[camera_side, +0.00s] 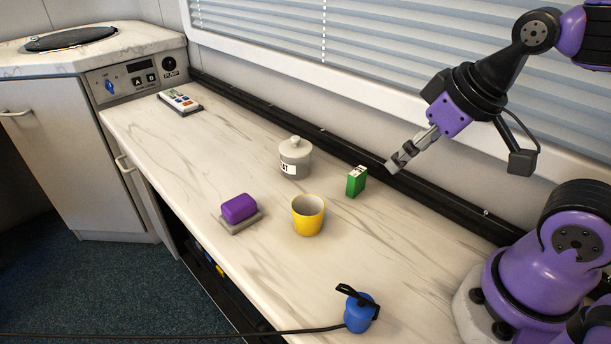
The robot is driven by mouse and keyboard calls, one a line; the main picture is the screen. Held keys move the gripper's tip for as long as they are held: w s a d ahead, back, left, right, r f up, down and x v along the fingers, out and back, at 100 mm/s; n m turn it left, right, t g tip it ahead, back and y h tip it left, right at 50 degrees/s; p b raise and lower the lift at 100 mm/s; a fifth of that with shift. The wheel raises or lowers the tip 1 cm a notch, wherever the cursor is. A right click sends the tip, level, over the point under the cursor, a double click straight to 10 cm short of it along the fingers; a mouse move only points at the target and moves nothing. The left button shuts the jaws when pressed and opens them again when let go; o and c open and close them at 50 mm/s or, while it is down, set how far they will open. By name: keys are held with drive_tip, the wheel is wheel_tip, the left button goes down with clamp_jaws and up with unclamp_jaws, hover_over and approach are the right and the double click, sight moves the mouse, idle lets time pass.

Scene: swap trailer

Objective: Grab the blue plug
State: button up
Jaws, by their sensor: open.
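The blue plug (359,313) stands on the white marbled counter near its front edge, at the bottom of the side view. It has a black strap or handle on top, and a dark cable runs from it to the left, over the counter edge. My gripper (398,162) is up at the right, above the counter near the back rail. It points down to the left, open and empty. It is well apart from the plug, farther back and higher.
On the counter (300,265) stand a yellow cup (308,215), a green box (356,181), a grey lidded jar (295,157), a purple block on a grey tray (239,209) and a remote-like device (180,102). A black rail (330,150) runs along the back. Counter between cup and plug is clear.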

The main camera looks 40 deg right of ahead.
drive_tip(key=n+g, duration=0.4)
drive_tip(key=g, duration=0.2)
hover_over(360, 302)
drive_tip(key=f, duration=0.6)
drive_tip(key=shift+s+d, duration=0.1)
drive_tip(key=shift+d, duration=0.25)
wheel_tip(360, 302, down, 5)
drive_tip(key=shift+s+a+r, duration=0.15)
drive_tip(key=shift+r, duration=0.05)
drive_tip(key=f, duration=0.5)
drive_tip(key=shift+w+a+f, duration=0.2)
drive_tip(key=shift+w+f, duration=0.05)
drive_tip(key=shift+f, duration=0.1)
drive_tip(key=shift+c, duration=0.4)
drive_tip(key=c, duration=1.2)
